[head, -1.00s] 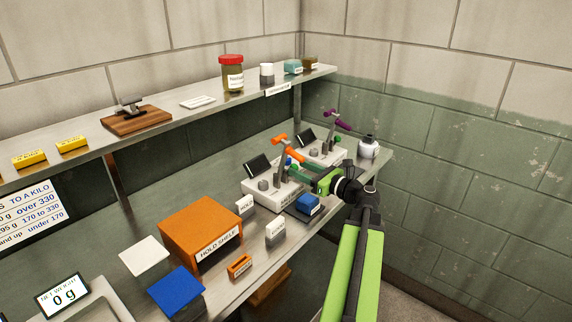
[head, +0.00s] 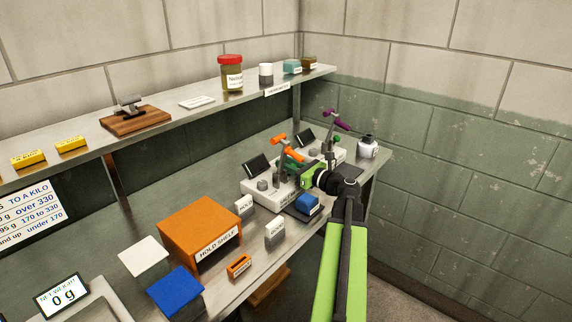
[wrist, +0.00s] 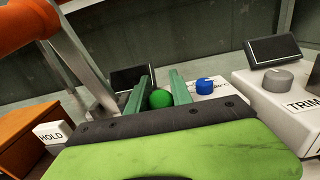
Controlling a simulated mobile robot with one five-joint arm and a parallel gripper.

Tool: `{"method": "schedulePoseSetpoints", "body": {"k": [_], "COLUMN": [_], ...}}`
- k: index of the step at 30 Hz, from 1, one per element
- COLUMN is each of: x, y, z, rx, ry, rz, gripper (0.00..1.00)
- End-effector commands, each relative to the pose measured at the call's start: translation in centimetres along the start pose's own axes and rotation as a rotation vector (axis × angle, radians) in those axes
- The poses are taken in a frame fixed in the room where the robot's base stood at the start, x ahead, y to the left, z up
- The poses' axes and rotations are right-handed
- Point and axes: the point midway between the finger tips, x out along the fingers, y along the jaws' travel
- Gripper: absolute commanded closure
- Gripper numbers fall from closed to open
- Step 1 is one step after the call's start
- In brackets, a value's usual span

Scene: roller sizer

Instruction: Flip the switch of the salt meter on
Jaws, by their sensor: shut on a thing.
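The left white meter box (head: 256,193) stands on the bench with a dark screen (head: 257,163), a grey knob and an orange-handled lever (head: 282,141). Its front label is too small to read for sure. My gripper (head: 301,178) is low over the right part of this box. In the wrist view, my gripper's two green fingers (wrist: 160,90) are on either side of a round green knob (wrist: 160,99) and shut on it. A blue knob (wrist: 205,86) is just right of the fingers. The switch's exact position is hidden by the fingers.
A second meter with a TRIM label (wrist: 304,104), a grey knob and a purple lever (head: 337,121) stands to the right. An orange hold shelf (head: 200,226) is left. A white bottle (head: 367,147) stands at the right end.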

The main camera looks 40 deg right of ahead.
Motion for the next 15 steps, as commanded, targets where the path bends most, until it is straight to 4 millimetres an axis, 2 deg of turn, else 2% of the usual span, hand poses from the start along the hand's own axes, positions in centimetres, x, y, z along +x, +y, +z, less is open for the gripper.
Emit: {"method": "schedulePoseSetpoints", "body": {"k": [8, 15], "x": [0.1, 1.1], "y": [0.0, 0.0], "z": [0.4, 0.9], "rx": [0.0, -0.001], "ry": [0.019, 0.214], "rz": [0.001, 0.003], "gripper": [1.0, 1.0]}}
